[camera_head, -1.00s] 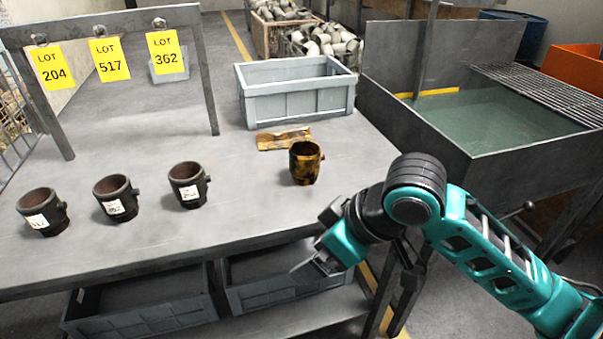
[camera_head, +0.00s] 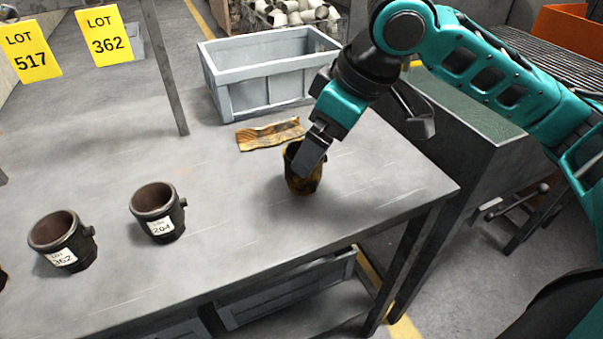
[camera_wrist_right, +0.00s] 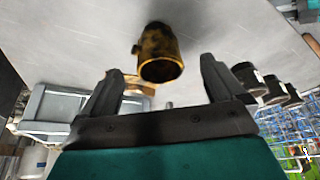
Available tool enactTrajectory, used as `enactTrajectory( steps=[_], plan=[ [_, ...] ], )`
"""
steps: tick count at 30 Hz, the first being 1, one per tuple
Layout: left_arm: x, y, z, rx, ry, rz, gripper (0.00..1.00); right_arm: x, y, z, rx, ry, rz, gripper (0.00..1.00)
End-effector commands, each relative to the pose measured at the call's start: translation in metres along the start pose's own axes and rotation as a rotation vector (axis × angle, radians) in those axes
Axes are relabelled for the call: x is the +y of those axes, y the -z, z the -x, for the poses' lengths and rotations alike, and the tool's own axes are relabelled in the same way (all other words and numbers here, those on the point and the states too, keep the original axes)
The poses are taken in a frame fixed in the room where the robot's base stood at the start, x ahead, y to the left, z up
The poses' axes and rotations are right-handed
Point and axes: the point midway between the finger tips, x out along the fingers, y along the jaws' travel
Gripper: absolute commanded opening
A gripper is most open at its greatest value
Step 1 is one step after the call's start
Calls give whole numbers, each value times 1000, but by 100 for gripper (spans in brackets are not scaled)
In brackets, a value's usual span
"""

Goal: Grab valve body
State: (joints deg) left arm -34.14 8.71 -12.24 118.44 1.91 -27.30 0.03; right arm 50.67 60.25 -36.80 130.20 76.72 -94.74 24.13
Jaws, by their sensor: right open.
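A valve body (camera_head: 303,182), a short brass-brown cup with dark stains, stands upright on the grey table near its right end. In the right wrist view the valve body (camera_wrist_right: 159,54) lies ahead of and between the two spread fingers. My right gripper (camera_head: 313,150) is open above it, and in the head view its fingers hide part of the cup's rim and front. In the wrist view the right gripper (camera_wrist_right: 158,82) holds nothing. I cannot tell whether a finger touches the cup. My left gripper is not in view.
Dark cups labelled LOT 362 (camera_head: 63,241) and LOT 204 (camera_head: 158,212) stand to the left. A stained brown piece (camera_head: 270,134) lies behind the valve body, before a grey crate (camera_head: 265,82).

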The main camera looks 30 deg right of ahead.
Motion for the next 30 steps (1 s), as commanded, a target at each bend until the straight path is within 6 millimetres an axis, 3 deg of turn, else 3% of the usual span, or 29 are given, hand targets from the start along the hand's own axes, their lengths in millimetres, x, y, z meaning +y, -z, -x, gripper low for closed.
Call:
enactTrajectory(
  steps=[1, 3, 11, 20, 28, 30],
  plan=[
    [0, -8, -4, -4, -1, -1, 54, -1, -2, -14, -2, 3, 0, 96],
    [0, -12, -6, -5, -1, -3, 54, 0, -1, -22, -2, 2, 0, 96],
    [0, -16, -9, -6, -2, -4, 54, 0, 1, -38, 0, 1, 0, 96],
    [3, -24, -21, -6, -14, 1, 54, 2, 8, -80, -1, 1, 1, 96],
    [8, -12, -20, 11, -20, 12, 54, 2, 9, -82, 0, 0, 1, 96],
    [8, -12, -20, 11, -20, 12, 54, 2, 9, -82, 0, 0, 1, 89]
  ],
)
